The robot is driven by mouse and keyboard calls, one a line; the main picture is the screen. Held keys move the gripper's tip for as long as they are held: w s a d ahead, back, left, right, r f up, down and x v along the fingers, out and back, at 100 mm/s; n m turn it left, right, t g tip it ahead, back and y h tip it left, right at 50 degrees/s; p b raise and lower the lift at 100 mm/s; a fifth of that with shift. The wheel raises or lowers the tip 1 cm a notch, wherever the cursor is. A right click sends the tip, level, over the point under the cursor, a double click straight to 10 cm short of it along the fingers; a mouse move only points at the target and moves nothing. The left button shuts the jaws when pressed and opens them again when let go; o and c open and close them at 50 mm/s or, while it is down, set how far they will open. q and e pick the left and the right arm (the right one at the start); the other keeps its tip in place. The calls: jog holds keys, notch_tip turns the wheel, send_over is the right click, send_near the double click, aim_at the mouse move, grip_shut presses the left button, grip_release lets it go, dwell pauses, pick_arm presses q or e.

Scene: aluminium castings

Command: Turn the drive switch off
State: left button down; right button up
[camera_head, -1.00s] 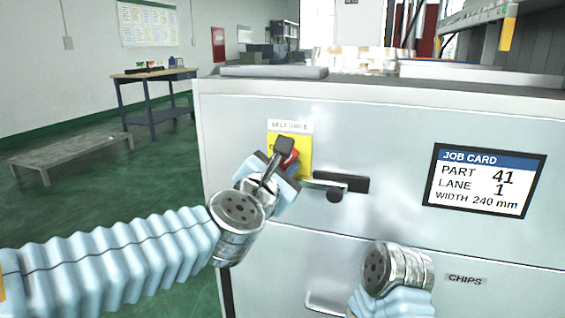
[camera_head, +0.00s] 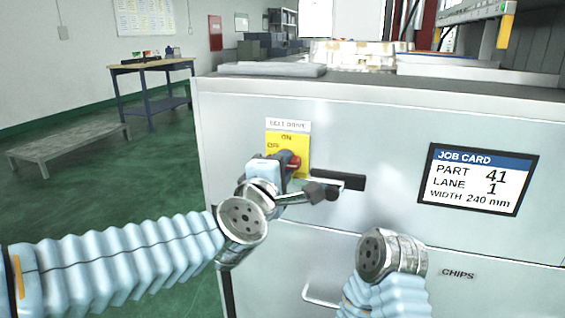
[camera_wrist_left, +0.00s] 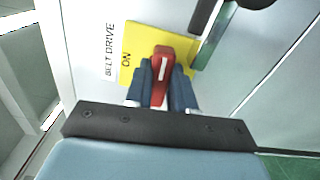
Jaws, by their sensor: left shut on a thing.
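The drive switch is a red handle (camera_head: 292,161) on a yellow plate (camera_head: 302,140) marked ON at the top and OFF at the left, under a BELT DRIVE label (camera_head: 288,125). My left gripper (camera_head: 280,166) is at the plate, with its fingers around the red handle. In the left wrist view the fingers (camera_wrist_left: 162,90) close on both sides of the handle (camera_wrist_left: 163,66). The white line on the handle runs crosswise to the plate's upright direction; its pointing end is hidden. My right wrist shows at lower right, but its gripper fingers do not.
The switch is on a pale cabinet front (camera_head: 400,130). A black slot (camera_head: 350,180) is just right of the switch. A job card (camera_head: 480,179) and a CHIPS label (camera_head: 458,274) are further right. A handle (camera_head: 318,297) is below. Floor at left is open before a low bench (camera_head: 75,145).

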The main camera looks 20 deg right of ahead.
pick_arm(q)
jog(key=shift+f+m, duration=0.15)
jog(key=shift+m, duration=0.45)
jog(key=c, duration=1)
grip_release()
jog(key=shift+o, duration=0.2)
jog(key=shift+s, duration=0.1)
jog(key=v, duration=1.3)
jog(key=shift+s+a+b, duration=0.2)
jog(key=shift+a+b, duration=0.05)
jog(key=shift+b, duration=0.1)
